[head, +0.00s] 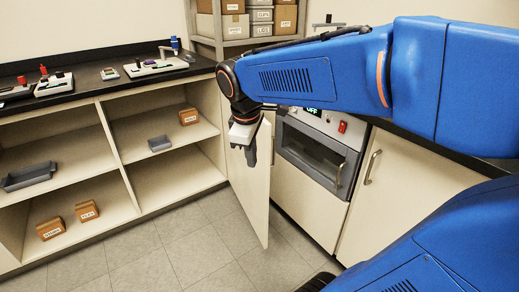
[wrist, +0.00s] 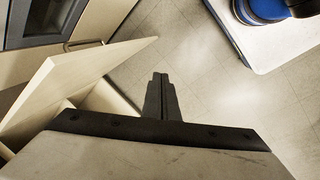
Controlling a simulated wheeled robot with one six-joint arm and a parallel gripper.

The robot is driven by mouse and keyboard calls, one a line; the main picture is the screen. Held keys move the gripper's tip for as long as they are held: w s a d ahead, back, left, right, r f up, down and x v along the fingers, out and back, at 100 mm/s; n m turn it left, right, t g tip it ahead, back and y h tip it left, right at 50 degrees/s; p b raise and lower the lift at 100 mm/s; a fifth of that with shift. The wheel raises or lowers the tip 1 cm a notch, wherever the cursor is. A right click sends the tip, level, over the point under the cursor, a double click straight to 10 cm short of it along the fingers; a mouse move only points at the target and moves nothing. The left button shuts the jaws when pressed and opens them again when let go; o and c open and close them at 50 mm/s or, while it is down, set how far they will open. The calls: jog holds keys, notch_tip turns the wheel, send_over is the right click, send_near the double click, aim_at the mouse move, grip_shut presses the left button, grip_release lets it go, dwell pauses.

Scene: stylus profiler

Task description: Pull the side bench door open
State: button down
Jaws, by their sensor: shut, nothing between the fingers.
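The side bench door (head: 256,195) is a cream panel standing swung out from the bench corner, over the floor. In the wrist view the door (wrist: 70,80) is at left, with part of the cabinet interior showing beside it. My gripper (head: 250,160) is shut and empty, pointing down in front of the door's upper part in the head view. In the wrist view my gripper (wrist: 160,78) shows its dark fingers together, to the right of the door and apart from it. A handle (wrist: 82,43) shows beyond the door's edge; I cannot tell which panel it belongs to.
An instrument with a dark window (head: 315,150) is set in the bench right of the door. A closed cabinet front with a handle (head: 372,167) is further right. Open shelves (head: 160,150) with boxes and trays stand at left. The tiled floor (head: 185,250) in front is clear.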

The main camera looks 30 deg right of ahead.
jog(key=w+d+n+g+h, duration=0.3)
jog(key=w+n, duration=0.5)
jog(key=w, duration=0.7)
jog(key=d+f, duration=0.8)
jog(key=f, duration=0.1)
jog(key=shift+d+f+y, duration=0.25)
jog(key=shift+d+y, duration=0.05)
jog(key=shift+d, duration=0.05)
jog(key=shift+d, duration=0.1)
jog(key=s+d+n, duration=0.1)
jog(key=d, duration=1.5)
jog(key=shift+s+n+t, duration=0.3)
jog(key=shift+n+t, duration=0.1)
jog(key=shift+a, duration=0.1)
